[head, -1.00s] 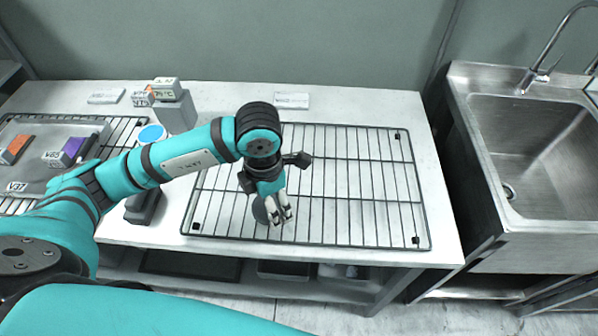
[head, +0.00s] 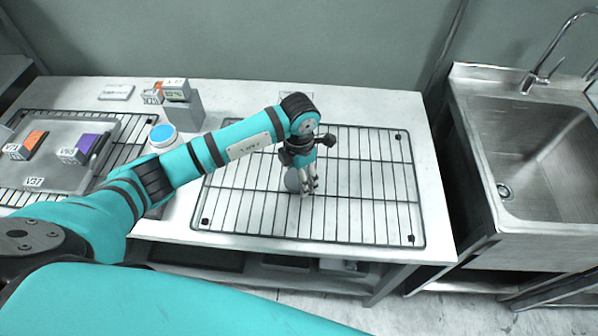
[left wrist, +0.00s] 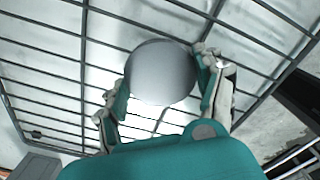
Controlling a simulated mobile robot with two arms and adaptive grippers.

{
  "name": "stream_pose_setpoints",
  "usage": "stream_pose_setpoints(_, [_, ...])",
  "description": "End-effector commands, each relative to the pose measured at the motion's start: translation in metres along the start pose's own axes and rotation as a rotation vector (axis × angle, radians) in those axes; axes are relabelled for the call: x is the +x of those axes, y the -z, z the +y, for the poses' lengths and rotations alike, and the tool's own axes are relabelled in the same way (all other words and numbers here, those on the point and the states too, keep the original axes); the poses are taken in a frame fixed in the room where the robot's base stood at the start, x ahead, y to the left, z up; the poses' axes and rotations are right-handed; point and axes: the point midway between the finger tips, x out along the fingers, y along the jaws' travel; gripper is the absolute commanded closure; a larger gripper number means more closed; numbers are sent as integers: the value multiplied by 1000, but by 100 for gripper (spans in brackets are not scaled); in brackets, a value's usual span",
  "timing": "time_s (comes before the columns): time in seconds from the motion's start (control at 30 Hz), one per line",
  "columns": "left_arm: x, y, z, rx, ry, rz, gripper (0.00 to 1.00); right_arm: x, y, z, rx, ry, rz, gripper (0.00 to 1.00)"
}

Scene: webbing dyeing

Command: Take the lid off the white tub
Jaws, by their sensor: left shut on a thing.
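The white tub (head: 163,138) stands on the bench left of the wire rack, partly behind my left arm. Its top shows a round blue surface with no lid over it. My left gripper (head: 308,190) is over the middle of the wire rack, right of the tub, and shut on a round grey lid (head: 292,180). In the left wrist view the lid (left wrist: 161,72) sits between the two fingers (left wrist: 163,95), with rack wires behind it. I cannot tell whether the lid touches the rack. My right gripper is not in view.
The wire rack (head: 370,192) is otherwise empty. A tray (head: 62,178) with orange and purple labelled blocks lies on another rack at left. A grey block (head: 186,108) with small labelled cubes stands behind the tub. A steel sink (head: 540,150) is at the far right.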

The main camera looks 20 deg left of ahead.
Motion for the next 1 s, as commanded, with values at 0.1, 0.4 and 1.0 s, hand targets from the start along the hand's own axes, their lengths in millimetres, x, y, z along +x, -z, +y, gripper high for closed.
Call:
stream_pose_setpoints(0.1, [0, 0, 0, 0, 0, 0, 69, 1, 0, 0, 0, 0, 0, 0])
stream_pose_setpoints(0.4, [2, 0, 0, -1, -1, 0, 8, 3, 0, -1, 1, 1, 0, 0])
stream_pose_setpoints(1.0, [-39, -1, 2, 0, -4, -6, 7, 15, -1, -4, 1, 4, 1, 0])
